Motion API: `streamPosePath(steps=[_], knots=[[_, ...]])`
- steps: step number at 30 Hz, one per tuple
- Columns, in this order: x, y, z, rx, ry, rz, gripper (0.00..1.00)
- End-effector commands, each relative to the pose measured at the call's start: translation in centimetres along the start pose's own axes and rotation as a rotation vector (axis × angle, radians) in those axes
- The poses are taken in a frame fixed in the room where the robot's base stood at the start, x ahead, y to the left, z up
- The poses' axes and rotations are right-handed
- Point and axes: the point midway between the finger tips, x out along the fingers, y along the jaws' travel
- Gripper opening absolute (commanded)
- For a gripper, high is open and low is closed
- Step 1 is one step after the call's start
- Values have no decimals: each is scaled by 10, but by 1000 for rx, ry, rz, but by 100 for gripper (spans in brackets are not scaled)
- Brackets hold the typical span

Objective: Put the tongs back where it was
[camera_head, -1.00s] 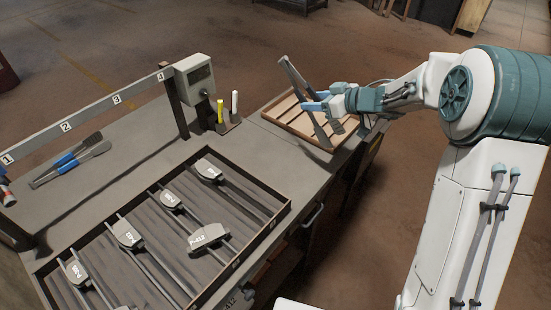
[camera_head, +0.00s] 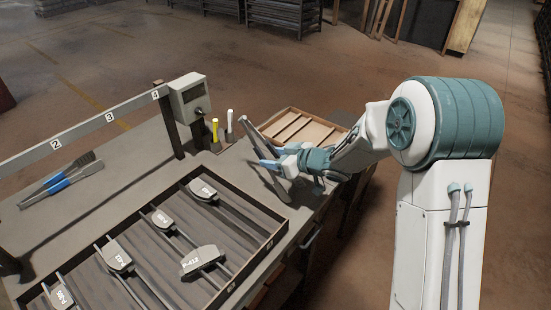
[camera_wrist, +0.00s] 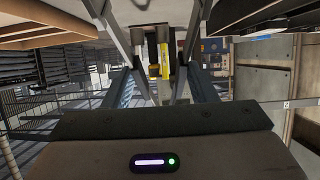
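My gripper (camera_head: 268,162) is shut on grey metal tongs (camera_head: 257,139), above the bench's right end, beside the shallow wooden tray. Their two long arms spread apart; one slants up and left, the other points down. In the wrist view the grey arms (camera_wrist: 190,35) run between and past my blue fingers, which partly hide them. A second pair of tongs with blue grips and dark ends (camera_head: 62,180) lies on the bench at the far left, under the numbered rail.
The numbered rail (camera_head: 85,133) ends at a grey box (camera_head: 189,98) on a post. The wooden tray (camera_head: 325,146) sits at the right.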

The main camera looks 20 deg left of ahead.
Motion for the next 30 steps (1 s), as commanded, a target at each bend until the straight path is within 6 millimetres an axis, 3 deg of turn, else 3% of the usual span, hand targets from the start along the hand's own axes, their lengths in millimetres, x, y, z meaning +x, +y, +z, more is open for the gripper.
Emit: streamPosePath(steps=[11,14,15,25,30], knots=[[2,0,4,-1,1,0,49],[2,0,4,-2,0,0,71],[2,0,4,-2,0,0,74],[-1,0,-2,-2,1,0,74],[-26,2,-2,-1,1,4,74]])
